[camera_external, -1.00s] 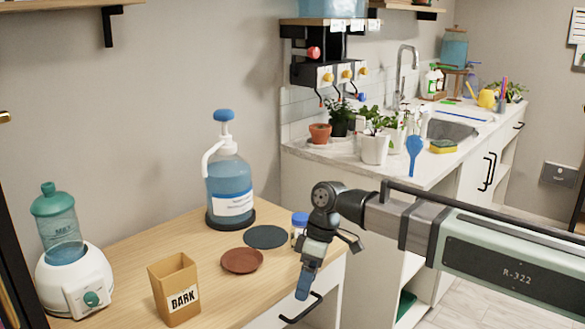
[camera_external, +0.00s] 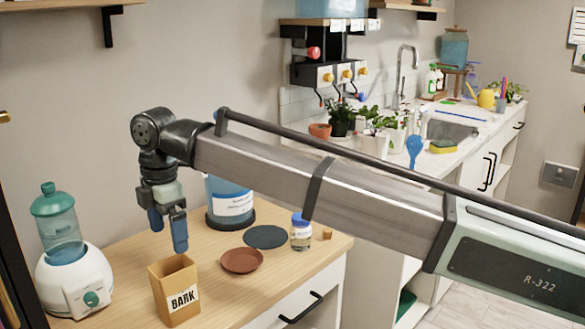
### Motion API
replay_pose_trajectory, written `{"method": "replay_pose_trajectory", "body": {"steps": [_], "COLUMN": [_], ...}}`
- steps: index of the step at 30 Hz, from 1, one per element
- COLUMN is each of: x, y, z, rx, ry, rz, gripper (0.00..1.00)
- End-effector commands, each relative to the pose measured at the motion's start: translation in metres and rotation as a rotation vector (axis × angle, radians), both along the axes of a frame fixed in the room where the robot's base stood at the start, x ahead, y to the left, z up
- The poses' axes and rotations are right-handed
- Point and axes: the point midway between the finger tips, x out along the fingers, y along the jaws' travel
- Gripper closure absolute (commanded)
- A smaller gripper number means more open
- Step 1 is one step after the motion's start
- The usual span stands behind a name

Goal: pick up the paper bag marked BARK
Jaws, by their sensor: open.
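The paper bag marked BARK (camera_external: 176,290) is tan and open at the top. It stands upright on the wooden counter at the front left, its label facing the camera. My gripper (camera_external: 168,238) is above the bag, with its two blue fingers pointing down and apart. The fingertips appear just above the bag's open rim, with nothing between them. I cannot tell from this view how well they line up with the bag in depth.
A white machine with a green tank (camera_external: 72,268) stands left of the bag. A brown saucer (camera_external: 241,261), a dark round mat (camera_external: 266,237) and a small blue-lidded jar (camera_external: 301,233) are to the right. A blue pump bottle (camera_external: 231,203) stands behind, partly hidden by my arm.

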Motion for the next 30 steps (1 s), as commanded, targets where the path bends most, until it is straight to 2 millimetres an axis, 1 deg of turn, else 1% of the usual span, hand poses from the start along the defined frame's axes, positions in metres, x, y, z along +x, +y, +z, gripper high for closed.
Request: {"method": "replay_pose_trajectory", "body": {"steps": [1,5,9,15,19,26,30], "x": [0.001,0.0,0.0,0.0,0.0,0.0,-0.001], "y": [0.003,0.001,0.001,0.001,0.002,0.002,0.003], "z": [-0.002,-0.018,-0.043,-0.072,-0.082,-0.09,-0.103], "rx": [-0.007,-0.011,-0.01,-0.01,-0.007,-0.007,-0.008], "ry": [-0.004,-0.006,-0.005,-0.004,-0.005,-0.004,-0.004], "rz": [0.008,0.011,0.009,0.008,0.008,0.008,0.008], "gripper": [0.05,0.05,0.05,0.05,0.05,0.05,0.05]}}
